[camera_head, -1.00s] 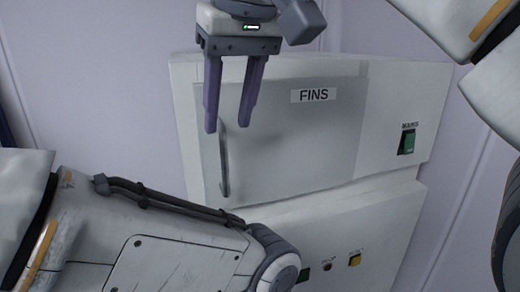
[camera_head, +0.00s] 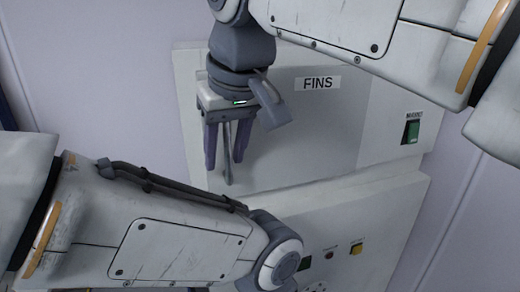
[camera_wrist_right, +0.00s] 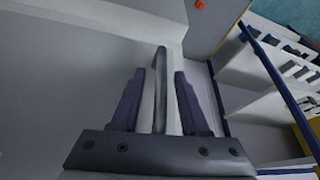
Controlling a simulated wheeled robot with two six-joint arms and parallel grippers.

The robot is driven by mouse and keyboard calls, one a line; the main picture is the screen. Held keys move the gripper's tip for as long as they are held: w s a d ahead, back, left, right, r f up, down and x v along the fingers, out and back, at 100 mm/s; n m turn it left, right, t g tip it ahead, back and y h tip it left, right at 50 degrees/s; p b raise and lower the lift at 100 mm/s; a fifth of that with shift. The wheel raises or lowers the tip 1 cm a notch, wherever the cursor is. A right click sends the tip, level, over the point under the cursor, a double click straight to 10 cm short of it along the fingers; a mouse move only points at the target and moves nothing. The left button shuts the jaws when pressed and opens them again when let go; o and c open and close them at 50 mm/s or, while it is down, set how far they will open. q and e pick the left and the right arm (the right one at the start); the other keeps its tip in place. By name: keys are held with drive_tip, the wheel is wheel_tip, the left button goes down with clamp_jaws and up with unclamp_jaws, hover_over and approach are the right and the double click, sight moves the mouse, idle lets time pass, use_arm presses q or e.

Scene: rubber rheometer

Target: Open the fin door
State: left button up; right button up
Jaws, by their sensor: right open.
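The fin door (camera_head: 315,130) is a grey panel labelled FINS on the front of a white cabinet, and it looks shut. Its vertical bar handle (camera_head: 228,165) is near the door's left edge. My right gripper (camera_head: 223,160) is open in front of the handle, with one finger on each side of it in the picture. In the right wrist view, the handle (camera_wrist_right: 161,75) runs up between the two open fingers (camera_wrist_right: 158,125), with a gap on each side. My left arm (camera_head: 170,235) crosses the lower left of the head view, and its gripper is not seen.
A green switch (camera_head: 412,131) sits right of the door on the cabinet. A lower panel has a yellow button (camera_head: 356,248) and other controls. In the right wrist view, a blue-edged white rack (camera_wrist_right: 265,75) stands at the right.

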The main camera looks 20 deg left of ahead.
clamp_jaws()
idle(1.3)
